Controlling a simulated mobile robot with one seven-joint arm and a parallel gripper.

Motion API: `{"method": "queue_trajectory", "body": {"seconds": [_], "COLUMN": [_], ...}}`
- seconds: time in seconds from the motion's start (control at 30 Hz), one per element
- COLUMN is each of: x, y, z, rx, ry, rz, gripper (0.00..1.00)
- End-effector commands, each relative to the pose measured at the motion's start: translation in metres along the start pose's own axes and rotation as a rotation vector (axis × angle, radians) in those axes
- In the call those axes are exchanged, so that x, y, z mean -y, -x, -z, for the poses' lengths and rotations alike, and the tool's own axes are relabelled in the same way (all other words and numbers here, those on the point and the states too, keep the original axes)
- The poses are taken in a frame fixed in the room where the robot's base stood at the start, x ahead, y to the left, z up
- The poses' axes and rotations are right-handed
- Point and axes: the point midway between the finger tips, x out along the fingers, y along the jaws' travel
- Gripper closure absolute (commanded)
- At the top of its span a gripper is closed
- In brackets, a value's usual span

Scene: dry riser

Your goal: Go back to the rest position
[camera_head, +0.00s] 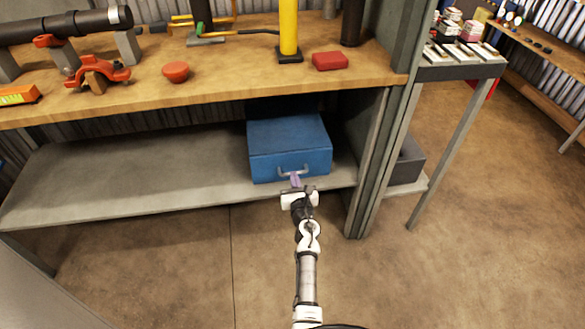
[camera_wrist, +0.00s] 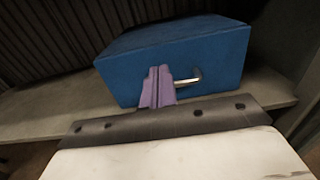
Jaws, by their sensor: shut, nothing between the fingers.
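My gripper (camera_head: 296,181) is in front of the lower shelf, close to the front face of a blue box (camera_head: 288,143) with a metal handle. In the wrist view the purple fingers of my gripper (camera_wrist: 159,78) are shut together with nothing between them. There they overlap the front of the blue box (camera_wrist: 190,45), just left of its handle (camera_wrist: 187,81). Whether the fingertips touch the box I cannot tell.
The box stands on a grey lower shelf (camera_head: 130,170) under a wooden workbench (camera_head: 220,80). A grey upright post (camera_head: 375,170) is close on the right. The bench top holds a red block (camera_head: 330,61), a red cap (camera_head: 176,71) and a black pipe (camera_head: 60,25). The floor (camera_head: 480,230) at right is clear.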

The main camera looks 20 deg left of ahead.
Motion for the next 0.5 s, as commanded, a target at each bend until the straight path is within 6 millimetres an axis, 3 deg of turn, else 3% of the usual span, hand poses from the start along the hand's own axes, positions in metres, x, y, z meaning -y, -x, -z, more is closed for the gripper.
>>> {"method": "queue_trajectory", "body": {"seconds": [0.2,0.5], "x": [0.000,0.000], "y": [0.040,0.058], "z": [0.001,0.000], "rx": [-0.002,0.000], "ry": [0.000,0.000], "rz": [0.000,-0.001], "gripper": [1.00,1.00]}}
